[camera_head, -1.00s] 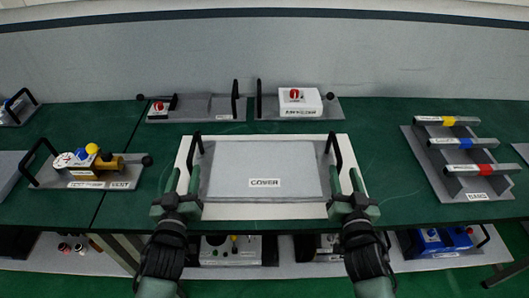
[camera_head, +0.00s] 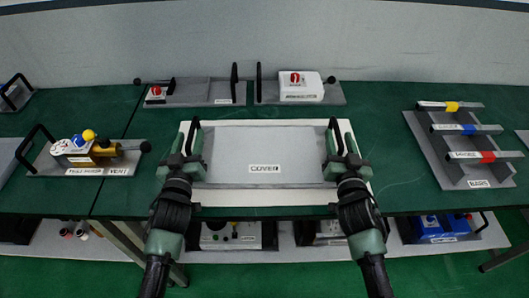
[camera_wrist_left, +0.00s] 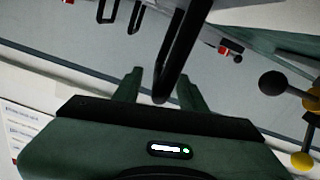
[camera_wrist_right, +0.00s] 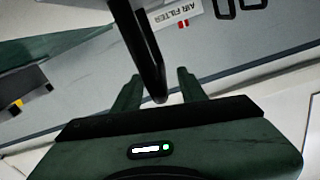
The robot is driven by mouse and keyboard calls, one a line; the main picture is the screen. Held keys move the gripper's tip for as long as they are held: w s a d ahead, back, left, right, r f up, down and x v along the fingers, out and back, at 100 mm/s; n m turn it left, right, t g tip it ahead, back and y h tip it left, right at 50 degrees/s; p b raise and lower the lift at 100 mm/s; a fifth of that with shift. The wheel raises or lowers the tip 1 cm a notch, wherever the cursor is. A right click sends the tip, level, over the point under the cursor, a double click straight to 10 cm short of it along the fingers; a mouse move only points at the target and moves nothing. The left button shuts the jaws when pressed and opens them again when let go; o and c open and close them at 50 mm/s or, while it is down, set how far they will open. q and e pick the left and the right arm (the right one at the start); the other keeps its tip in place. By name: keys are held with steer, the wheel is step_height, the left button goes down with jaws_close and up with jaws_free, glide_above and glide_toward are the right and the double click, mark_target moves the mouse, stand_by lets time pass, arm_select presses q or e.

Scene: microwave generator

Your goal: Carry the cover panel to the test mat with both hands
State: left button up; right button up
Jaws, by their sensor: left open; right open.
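The grey cover panel (camera_head: 264,152), labelled COVER, lies flat on a white mat or board (camera_head: 260,198). I cannot tell whether this is the test mat. The panel has a black handle at its left (camera_head: 192,130) and right (camera_head: 333,130) edge. My left gripper (camera_head: 185,150) is open at the left handle; the left wrist view shows that handle (camera_wrist_left: 180,50) between the fingers (camera_wrist_left: 152,80). My right gripper (camera_head: 343,150) is open at the right handle, and the right wrist view shows this handle (camera_wrist_right: 148,50) between its fingers (camera_wrist_right: 158,85). Contact with the handles cannot be told.
A valve unit (camera_head: 85,157) stands on the green table at left, and a grey rack with coloured rods (camera_head: 462,145) at right. Two grey units, one with a white box (camera_head: 301,87), stand behind the panel. Clear green table (camera_head: 385,140) lies between panel and rack.

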mark_target(195, 118)
arm_select(q)
steer(key=shift+w, duration=1.5)
arm_select(e)
steer(key=shift+w, duration=1.5)
arm_select(q)
jaws_close()
arm_select(e)
jaws_close()
